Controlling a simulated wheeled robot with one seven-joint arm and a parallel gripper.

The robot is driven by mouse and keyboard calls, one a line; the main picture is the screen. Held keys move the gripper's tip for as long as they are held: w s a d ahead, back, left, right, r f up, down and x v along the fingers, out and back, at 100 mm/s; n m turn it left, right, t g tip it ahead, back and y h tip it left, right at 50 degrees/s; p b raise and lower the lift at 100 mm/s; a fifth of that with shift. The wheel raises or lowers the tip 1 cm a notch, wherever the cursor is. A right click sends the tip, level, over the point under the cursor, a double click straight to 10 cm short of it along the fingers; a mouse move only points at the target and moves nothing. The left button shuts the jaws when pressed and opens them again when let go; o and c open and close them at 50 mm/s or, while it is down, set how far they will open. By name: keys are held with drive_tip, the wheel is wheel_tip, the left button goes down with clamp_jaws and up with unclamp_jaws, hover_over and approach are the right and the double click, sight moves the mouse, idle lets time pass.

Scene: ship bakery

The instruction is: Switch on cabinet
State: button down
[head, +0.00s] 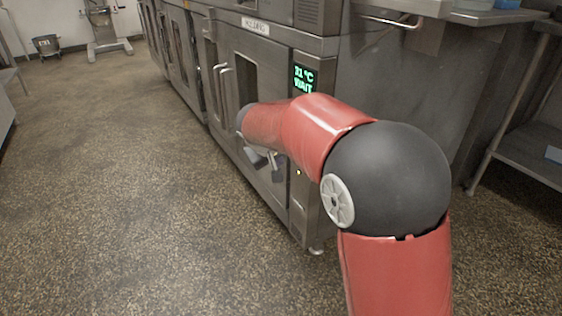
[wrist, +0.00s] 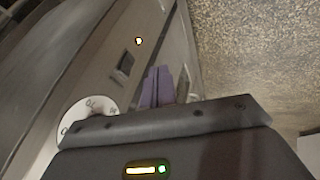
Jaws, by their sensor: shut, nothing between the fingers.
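The steel holding cabinet (head: 275,60) stands right of centre in the head view, with a green display (head: 304,78) reading 31 °C and WAIT. My gripper (head: 272,160) is low in front of the cabinet, partly hidden by my red arm. In the wrist view its purplish fingers (wrist: 158,87) are together and empty, close to the control panel. A dark rocker switch (wrist: 124,65) sits on the panel just left of the fingertips. Contact with the switch cannot be told.
More steel cabinets (head: 172,50) continue along the wall to the back left. A steel table with a lower shelf (head: 535,150) stands at the right. The speckled floor (head: 120,180) on the left is clear.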

drive_tip(key=a+v, duration=0.1)
drive_tip(key=v, duration=0.5)
drive_tip(key=shift+s+f, duration=0.25)
drive_tip(key=shift+s, duration=0.2)
drive_tip(key=shift+d, duration=0.1)
